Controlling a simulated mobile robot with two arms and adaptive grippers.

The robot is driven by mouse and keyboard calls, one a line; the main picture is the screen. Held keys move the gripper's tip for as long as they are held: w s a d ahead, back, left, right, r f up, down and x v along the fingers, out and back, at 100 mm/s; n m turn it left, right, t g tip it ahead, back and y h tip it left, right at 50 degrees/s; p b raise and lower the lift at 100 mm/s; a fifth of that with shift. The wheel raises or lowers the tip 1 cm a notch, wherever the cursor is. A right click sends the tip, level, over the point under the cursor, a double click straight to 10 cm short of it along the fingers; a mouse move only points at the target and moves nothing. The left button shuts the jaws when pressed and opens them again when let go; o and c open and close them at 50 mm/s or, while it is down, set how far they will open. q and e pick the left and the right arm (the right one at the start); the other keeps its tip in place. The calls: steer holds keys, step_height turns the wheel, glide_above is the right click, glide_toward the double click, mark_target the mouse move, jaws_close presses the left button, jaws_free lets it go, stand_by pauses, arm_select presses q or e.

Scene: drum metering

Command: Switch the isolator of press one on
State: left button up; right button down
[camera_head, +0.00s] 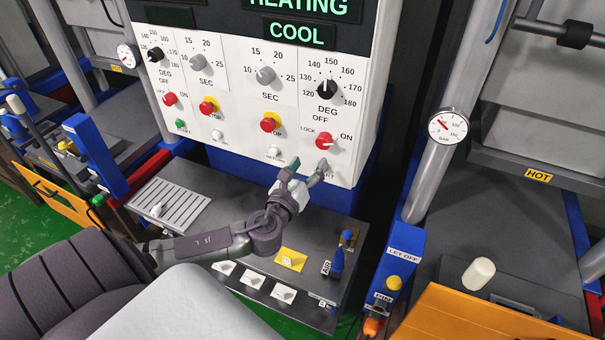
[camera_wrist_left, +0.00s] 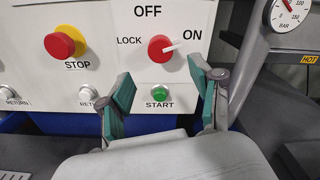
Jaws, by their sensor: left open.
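On the white panel, the right-hand isolator is a red knob (camera_head: 323,141) marked LOCK, OFF and ON. In the left wrist view the same red knob (camera_wrist_left: 159,48) has its white pointer turned right, toward ON. A second red isolator knob (camera_head: 169,98) is at the panel's left; its pointer is too small to read. I cannot tell from labels which is press one's. My left gripper (camera_head: 307,168) is open and empty, just below the right-hand isolator; its fingers (camera_wrist_left: 166,97) show either side of the green START button (camera_wrist_left: 160,93). My right gripper is out of view.
Red STOP buttons on yellow collars (camera_head: 268,125) and white RETURN buttons (camera_head: 274,151) sit left of the isolator. Below the panel is a grey shelf with a slotted tray (camera_head: 168,205) and yellow tag (camera_head: 290,259). A steel column with gauge (camera_head: 448,126) stands at the right.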

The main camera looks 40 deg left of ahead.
arm_select(q)
steer(key=shift+v, duration=1.8)
